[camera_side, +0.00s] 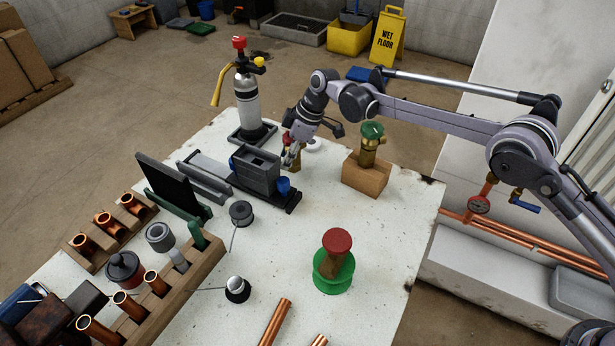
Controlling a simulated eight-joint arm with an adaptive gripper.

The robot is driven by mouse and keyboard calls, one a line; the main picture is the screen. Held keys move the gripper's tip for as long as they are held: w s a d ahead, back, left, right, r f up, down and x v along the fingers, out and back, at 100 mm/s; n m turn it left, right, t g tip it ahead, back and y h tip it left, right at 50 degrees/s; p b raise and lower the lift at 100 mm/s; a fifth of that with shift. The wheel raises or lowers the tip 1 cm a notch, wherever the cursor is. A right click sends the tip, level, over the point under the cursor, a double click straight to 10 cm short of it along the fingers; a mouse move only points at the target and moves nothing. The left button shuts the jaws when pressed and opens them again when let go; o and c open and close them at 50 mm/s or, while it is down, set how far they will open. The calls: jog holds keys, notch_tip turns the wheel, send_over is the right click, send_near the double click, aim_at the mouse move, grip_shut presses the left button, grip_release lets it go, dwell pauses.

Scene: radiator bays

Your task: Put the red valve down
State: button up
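The red valve (286,138) shows as a small red part with a bit of brass low at my gripper, just right of the grey vise. My gripper (291,156) points down at the back of the white table and seems closed around the valve. The fingers and the arm hide much of the valve. I cannot tell whether its underside touches the table. A green-topped brass valve (370,149) stands upright in a wooden block (366,178) to the right of my gripper.
The table's middle, right of the vise, is mostly clear.

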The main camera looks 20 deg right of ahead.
jog(key=shift+o, duration=1.1)
jog(key=shift+r, duration=0.15)
jog(key=s+d+r+m+t, duration=0.1)
jog(key=s+d+r+m, duration=0.15)
jog(key=d+r, duration=0.6)
jog(key=s+d+r+m+t, duration=0.1)
jog(key=s+d+r, duration=0.2)
jog(key=d+r, duration=0.55)
jog(key=s+d+r+m+t+h, duration=0.1)
jog(key=s+d+r+m+h, duration=0.1)
jog(key=s+d+r+m, duration=0.4)
jog(key=s+d+f+m+t, duration=0.1)
jog(key=s+d+f, duration=0.1)
jog(key=s+d, duration=0.2)
jog(key=s+d+f+m+t+h, duration=0.1)
jog(key=s+d, duration=0.3)
jog(key=s, duration=0.7)
jog(key=s+d+f+m+t+h, duration=0.1)
jog(key=s+d+f+m, duration=0.2)
jog(key=s, duration=0.4)
jog(key=shift+s+d+f, duration=0.35)
jog(key=shift+d+f, duration=0.05)
jog(key=shift+d, duration=0.15)
